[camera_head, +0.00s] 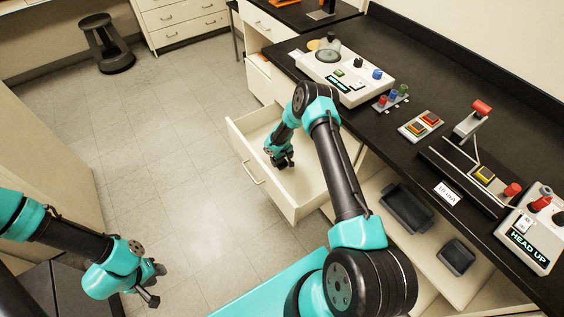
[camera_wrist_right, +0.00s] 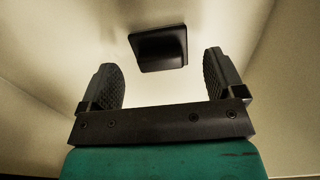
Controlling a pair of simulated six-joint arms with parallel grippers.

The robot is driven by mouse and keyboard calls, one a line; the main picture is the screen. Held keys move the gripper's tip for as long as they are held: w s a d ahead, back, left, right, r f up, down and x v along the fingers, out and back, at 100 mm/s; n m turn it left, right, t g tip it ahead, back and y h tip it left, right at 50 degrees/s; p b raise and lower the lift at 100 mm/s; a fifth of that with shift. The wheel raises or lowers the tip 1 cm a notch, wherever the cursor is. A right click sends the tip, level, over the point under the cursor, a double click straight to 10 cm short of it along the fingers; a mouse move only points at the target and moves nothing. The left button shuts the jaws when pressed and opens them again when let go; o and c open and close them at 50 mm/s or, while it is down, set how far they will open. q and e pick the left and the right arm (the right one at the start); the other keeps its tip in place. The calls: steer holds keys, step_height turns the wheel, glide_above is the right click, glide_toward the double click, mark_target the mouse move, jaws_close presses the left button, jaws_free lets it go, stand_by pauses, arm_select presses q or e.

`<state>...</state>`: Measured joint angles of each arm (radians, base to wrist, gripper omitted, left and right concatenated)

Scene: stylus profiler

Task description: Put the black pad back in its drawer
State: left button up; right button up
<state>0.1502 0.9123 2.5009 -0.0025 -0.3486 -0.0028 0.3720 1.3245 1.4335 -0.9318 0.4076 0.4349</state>
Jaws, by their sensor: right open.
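The drawer (camera_head: 236,140) is pulled out from under the bench. The black pad (camera_wrist_right: 158,48) shows in the right wrist view, lying on the pale drawer floor beyond my fingertips. It is a dark square plate with a raised block on it. My right gripper (camera_wrist_right: 166,80) is open and empty, with its two fingers apart and a gap between them and the pad. In the head view my right gripper (camera_head: 281,161) reaches down inside the drawer, and I cannot make out the pad there. My left gripper (camera_head: 156,284) hangs over the floor at lower left, open and empty.
The black bench top (camera_head: 400,85) carries a white instrument (camera_head: 345,78), a profiler stand (camera_head: 470,165) and a "HEAD UP" box (camera_head: 530,235). Two dark trays (camera_head: 408,208) sit on a lower pale surface. A stool (camera_head: 106,45) stands far off. The floor left of the drawer is clear.

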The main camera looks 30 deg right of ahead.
mark_target(282, 161)
step_height(282, 161, up, 10)
steer(key=shift+f, duration=0.15)
steer(key=shift+c, duration=0.5)
stand_by(1.1)
